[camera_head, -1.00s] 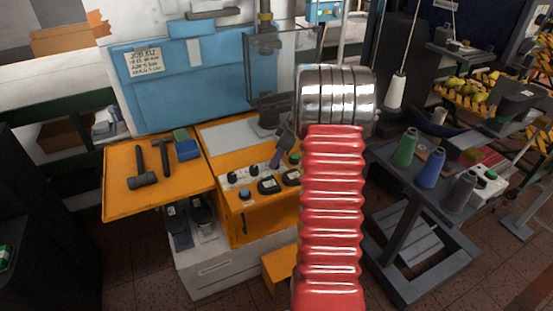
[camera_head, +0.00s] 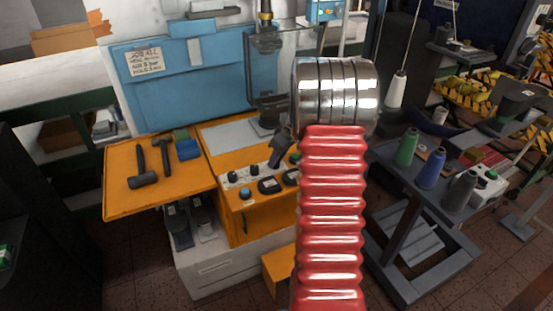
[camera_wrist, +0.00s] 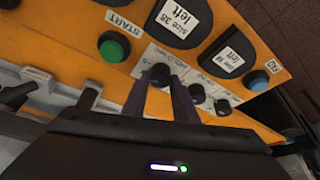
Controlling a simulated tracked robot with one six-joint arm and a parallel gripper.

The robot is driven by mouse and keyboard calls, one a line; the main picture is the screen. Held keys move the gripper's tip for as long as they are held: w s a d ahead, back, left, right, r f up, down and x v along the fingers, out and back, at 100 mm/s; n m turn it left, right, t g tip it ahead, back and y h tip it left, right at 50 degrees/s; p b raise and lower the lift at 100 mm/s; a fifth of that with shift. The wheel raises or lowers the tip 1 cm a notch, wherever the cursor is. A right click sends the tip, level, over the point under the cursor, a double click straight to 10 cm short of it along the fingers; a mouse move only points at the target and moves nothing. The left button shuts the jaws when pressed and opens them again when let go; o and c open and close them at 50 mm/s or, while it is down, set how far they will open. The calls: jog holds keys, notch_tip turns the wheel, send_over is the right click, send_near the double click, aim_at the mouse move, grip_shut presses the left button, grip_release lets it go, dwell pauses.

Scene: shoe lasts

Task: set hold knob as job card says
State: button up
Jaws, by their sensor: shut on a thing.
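The job card (camera_head: 144,61) is a pale handwritten sheet on the blue machine front; its values are too small to read surely. In the wrist view, the orange control panel (camera_wrist: 75,50) carries a row of dark knobs on a pale strip. My gripper (camera_wrist: 159,84) is shut on the dark knob (camera_wrist: 160,74) closest to the green START button (camera_wrist: 112,48). Two other knobs, one in the middle (camera_wrist: 197,93) and one at the end (camera_wrist: 222,106), stand free. In the head view my arm hides the held knob.
Two black pads, one marked size 38 left (camera_wrist: 180,22) and another (camera_wrist: 229,55), sit beside the knobs. A blue button (camera_wrist: 256,80) is near the panel's end. A hammer (camera_head: 141,179) lies on the orange side table (camera_head: 120,207). A spool trolley (camera_head: 420,180) stands right.

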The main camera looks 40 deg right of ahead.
jog(key=shift+a+m+h, duration=0.15)
jog(key=shift+m+h, duration=0.75)
jog(key=shift+m, duration=1.7)
jog(key=o, duration=1)
jog(key=shift+o, duration=0.2)
jog(key=shift+r, duration=0.1)
jog(key=v, duration=1.3)
jog(key=shift+r, duration=0.3)
jog(key=shift+a, duration=0.2)
